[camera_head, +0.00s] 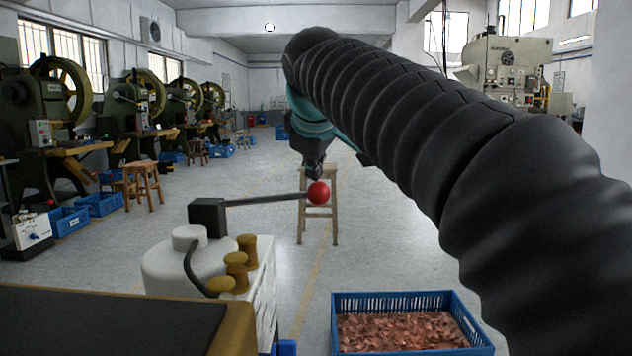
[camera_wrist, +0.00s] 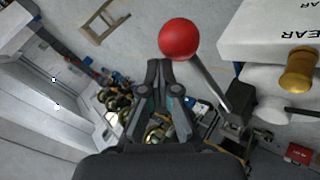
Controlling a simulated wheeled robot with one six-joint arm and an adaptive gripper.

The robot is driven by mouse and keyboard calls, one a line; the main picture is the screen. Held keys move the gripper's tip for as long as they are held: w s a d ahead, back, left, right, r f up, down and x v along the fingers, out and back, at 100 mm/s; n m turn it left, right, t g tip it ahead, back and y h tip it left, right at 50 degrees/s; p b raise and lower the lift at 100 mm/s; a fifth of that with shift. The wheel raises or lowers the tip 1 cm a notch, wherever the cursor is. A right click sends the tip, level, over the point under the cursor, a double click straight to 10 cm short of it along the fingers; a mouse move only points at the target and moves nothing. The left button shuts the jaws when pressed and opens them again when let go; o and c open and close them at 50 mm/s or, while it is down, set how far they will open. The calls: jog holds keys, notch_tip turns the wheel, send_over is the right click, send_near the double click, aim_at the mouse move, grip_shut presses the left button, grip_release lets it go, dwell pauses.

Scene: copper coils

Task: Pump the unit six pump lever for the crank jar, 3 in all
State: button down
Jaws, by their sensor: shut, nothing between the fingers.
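The pump lever is a dark rod (camera_head: 262,200) with a red ball (camera_head: 318,193) on its end, running nearly level from a black block (camera_head: 207,217) on a white unit (camera_head: 170,268). My gripper (camera_head: 316,174) is shut and empty, pointing down just above the red ball in the head view. In the wrist view, the red ball (camera_wrist: 180,40) lies just beyond the closed fingertips (camera_wrist: 168,66), with the rod (camera_wrist: 210,85) running down to the right. I cannot tell whether the fingers touch the ball. No crank jar can be made out for certain.
Several brass knobs (camera_head: 236,262) line the unit's right side. A blue crate (camera_head: 400,299) of copper pieces stands to the right of the unit. A wooden stool (camera_head: 333,218) stands behind the ball. A dark-topped surface (camera_head: 100,325) fills the lower left. Open floor lies beyond.

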aim_at(319, 191)
jog(key=shift+d+f+b, duration=0.2)
jog(key=shift+f+b, duration=0.8)
jog(key=shift+f, duration=0.45)
jog(key=shift+d+f+b, duration=0.2)
jog(key=shift+f+b, duration=0.8)
jog(key=shift+f, duration=0.45)
dwell(2.6)
jog(key=shift+r, duration=0.2)
dwell(0.4)
jog(key=shift+a+r+p, duration=0.2)
jog(key=shift+r+p, duration=0.95)
jog(key=shift+p, duration=0.05)
jog(key=shift+a+r+p, duration=0.15)
jog(key=shift+r+p, duration=1)
jog(key=shift+p, duration=0.1)
jog(key=shift+a+r+p, duration=0.2)
jog(key=shift+r+p, duration=0.95)
jog(key=shift+p, duration=0.05)
